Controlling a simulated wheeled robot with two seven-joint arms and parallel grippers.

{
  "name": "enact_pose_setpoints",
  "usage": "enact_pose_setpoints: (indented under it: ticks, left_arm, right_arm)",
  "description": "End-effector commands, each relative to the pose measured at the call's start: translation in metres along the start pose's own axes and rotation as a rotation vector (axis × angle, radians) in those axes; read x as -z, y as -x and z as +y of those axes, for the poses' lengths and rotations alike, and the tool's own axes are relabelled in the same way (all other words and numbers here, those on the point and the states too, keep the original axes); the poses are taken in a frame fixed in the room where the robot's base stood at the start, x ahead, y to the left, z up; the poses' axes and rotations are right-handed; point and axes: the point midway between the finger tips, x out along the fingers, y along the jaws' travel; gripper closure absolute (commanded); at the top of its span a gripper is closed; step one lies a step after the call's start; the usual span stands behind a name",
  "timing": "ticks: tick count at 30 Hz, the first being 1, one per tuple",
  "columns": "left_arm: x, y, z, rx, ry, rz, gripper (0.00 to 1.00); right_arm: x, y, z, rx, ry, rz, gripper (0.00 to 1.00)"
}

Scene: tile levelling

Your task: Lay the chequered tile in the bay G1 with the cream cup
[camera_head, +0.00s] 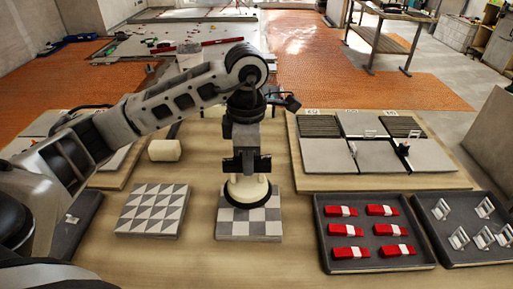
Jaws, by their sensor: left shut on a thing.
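The chequered tile (268,229), in grey and white squares, lies flat on the wooden bench. The cream cup (240,192), with a wide black rim, stands upright over the tile's far half and seems to touch it. My left gripper (247,171) points down and is shut on the top of the cream cup. A board (380,182) at the right has bays in a row with small labels at the far edge, too small to read, so I cannot tell which is G1. Another board, at the left, is partly hidden by my left arm. My right gripper is out of view.
A triangle-patterned tile (152,211) lies left of the chequered tile. A cream mallet head (165,150) lies behind it. A dark tray (330,266) of red-and-white pieces and a tray (432,241) of light clips stand at the right. Bare bench shows in front.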

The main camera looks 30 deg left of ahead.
Motion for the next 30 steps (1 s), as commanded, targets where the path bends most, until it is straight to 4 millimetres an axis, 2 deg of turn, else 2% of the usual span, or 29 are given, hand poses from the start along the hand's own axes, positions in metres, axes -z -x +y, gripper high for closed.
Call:
enact_pose_setpoints:
  ticks: [6, 18, 30]
  left_arm:
    - [-0.001, -0.018, 0.0, -0.001, -0.001, -0.002, 1.0]
    - [-0.001, -0.058, 0.0, -0.001, -0.001, -0.003, 1.0]
    - [-0.001, -0.062, 0.0, -0.002, -0.001, -0.003, 1.0]
  right_arm:
    - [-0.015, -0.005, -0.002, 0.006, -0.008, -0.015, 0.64]
    - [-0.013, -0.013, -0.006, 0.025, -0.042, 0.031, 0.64]
    - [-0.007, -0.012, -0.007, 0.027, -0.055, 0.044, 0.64]
